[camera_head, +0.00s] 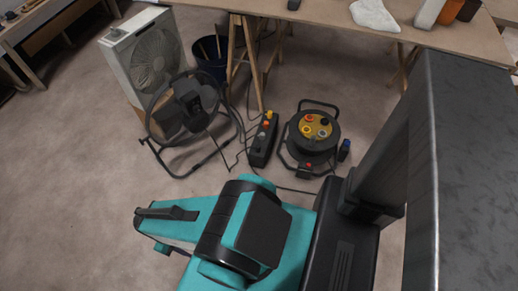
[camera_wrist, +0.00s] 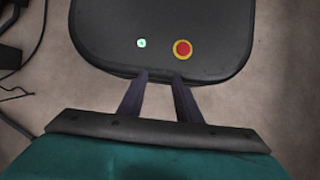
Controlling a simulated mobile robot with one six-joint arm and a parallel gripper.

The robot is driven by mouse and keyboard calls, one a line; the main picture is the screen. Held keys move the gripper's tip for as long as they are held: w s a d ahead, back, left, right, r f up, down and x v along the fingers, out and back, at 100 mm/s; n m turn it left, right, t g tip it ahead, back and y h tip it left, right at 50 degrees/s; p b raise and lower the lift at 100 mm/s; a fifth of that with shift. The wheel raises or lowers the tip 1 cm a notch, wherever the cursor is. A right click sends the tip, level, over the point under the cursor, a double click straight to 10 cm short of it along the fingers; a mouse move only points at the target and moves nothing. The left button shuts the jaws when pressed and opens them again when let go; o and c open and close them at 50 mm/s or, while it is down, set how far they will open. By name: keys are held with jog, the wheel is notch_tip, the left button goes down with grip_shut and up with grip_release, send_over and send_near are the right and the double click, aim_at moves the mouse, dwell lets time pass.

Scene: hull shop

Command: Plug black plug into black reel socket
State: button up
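A cable reel (camera_head: 308,129) with a yellow face stands on the floor right of centre in the head view. Its face has several coloured round sockets: red, yellow, a pale one and a black socket (camera_head: 325,121). I cannot pick out the black plug for certain. Dark cables run over the floor near the reel, and their ends are too small to tell. My gripper (camera_wrist: 160,75) shows in the wrist view with its two dark fingers apart and nothing between them. It points over my own black base, away from the reel.
A black power strip (camera_head: 261,146) with coloured parts lies left of the reel. A wooden trestle table (camera_head: 345,27) stands behind. A black stand (camera_head: 183,127), a fan (camera_head: 152,62) and a dark bucket (camera_head: 209,66) are at left. Left floor is clear.

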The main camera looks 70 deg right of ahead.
jog(key=o, duration=0.5)
jog(key=shift+d, duration=0.1)
jog(key=w+d+f+m+t+b, duration=0.1)
jog(key=w+d+f+m+b, duration=0.25)
jog(key=w+d, duration=0.2)
jog(key=w+d+f+m+b, duration=0.3)
jog(key=w+d+m+b, duration=0.15)
jog(key=d, duration=0.25)
jog(key=w+d+f+m+b, duration=0.2)
jog(key=d+m+b, duration=0.2)
jog(key=d, duration=0.5)
jog(key=w+d+f+m+b, duration=0.1)
jog(key=w+d+m+b, duration=0.2)
jog(key=d, duration=0.5)
jog(key=m+h+b, duration=0.2)
jog(key=m+b, duration=1.1)
jog(key=m, duration=0.3)
send_near(257, 146)
jog(key=a+v, duration=0.1)
jog(key=v, duration=0.2)
jog(key=shift+s+d+r, duration=0.2)
jog(key=shift+s+d, duration=0.1)
jog(key=shift+d, duration=0.1)
jog(key=shift+f, duration=0.15)
jog(key=shift+b+x, duration=1.25)
jog(key=shift+x, duration=2.95)
